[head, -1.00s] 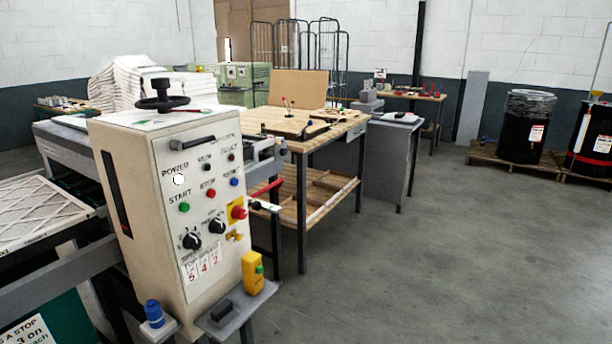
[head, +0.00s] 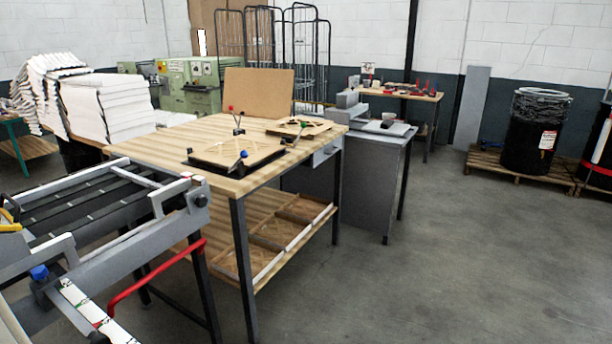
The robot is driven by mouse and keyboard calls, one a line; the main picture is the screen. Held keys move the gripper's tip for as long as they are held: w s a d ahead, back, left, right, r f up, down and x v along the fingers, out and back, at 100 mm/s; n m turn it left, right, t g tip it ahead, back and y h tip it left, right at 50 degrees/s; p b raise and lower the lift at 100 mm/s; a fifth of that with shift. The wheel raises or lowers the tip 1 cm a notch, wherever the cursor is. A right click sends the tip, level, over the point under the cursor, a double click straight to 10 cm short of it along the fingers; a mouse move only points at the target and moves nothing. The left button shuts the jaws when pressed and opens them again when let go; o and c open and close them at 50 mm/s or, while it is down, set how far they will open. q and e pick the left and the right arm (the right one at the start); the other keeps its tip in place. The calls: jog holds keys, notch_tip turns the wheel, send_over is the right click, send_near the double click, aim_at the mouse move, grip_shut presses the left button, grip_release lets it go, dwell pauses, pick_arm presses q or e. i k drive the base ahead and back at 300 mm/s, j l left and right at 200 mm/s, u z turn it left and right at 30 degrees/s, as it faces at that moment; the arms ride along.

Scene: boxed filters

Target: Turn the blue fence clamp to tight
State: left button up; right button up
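A small blue knob (head: 39,272) sits on a dark block at the lower left of the head view, at the upper end of a white strip (head: 88,308) with green and red marks. It looks like the blue fence clamp; whether it is tight or loose cannot be told. The strip lies on the grey metal frame (head: 112,262) of a machine with dark slats. Neither of my grippers is in view.
A red bent bar (head: 150,285) sticks out along the machine's near side. A wooden workbench (head: 150,143) stands just beyond, carrying a black-framed jig (head: 225,160) with red-, black- and blue-tipped handles. The concrete floor (head: 440,270) at the right is clear.

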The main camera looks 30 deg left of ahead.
aim_at(40, 273)
jog(key=i+u, duration=0.45)
jog(key=i+l+u, duration=0.15)
jog(key=i+u, duration=0.3)
jog(key=i, duration=0.2)
jog(key=i+l+u, duration=0.3)
jog(key=i+u, duration=0.15)
jog(key=i, duration=0.1)
